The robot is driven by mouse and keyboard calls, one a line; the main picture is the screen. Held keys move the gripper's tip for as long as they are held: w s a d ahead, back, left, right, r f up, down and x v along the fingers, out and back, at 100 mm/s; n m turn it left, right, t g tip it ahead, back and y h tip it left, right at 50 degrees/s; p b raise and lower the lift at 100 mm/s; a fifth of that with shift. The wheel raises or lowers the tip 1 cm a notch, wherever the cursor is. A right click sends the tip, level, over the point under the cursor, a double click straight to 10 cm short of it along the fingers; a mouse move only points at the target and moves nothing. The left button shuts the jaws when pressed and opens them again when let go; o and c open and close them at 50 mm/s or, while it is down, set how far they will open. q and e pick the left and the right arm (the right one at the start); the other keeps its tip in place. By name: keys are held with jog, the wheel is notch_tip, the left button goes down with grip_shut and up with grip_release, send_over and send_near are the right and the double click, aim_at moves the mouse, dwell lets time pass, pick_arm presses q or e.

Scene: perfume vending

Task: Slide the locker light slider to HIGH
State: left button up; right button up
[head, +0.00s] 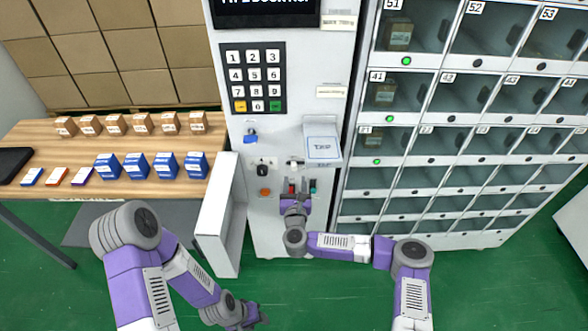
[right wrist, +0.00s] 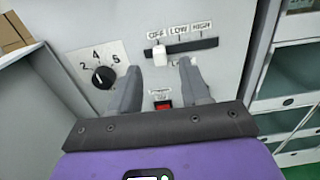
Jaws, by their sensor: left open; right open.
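The locker light slider has a dark horizontal track (right wrist: 195,46) on the white panel, labelled OFF, LOW and HIGH from left to right. Its white knob (right wrist: 160,56) is at the left end, under OFF. My right gripper (right wrist: 161,66) is open, its two fingertips on either side of and just below the knob; I cannot tell whether they touch it. In the head view my right gripper (head: 294,190) is in front of the machine's lower panel. My left gripper (head: 250,316) is open and empty, low over the green floor, away from the panel.
A black rotary dial (right wrist: 103,77) is left of the slider, and a red button (right wrist: 162,104) is below it. A keypad (head: 254,78) is higher up. Lockers (head: 480,130) stand at right. A wooden table (head: 40,135) with several boxes is at left. An open white door (head: 215,215) juts out nearby.

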aim_at(294, 167)
jog(key=shift+w+b, duration=0.5)
jog(key=shift+w, duration=3.05)
grip_shut()
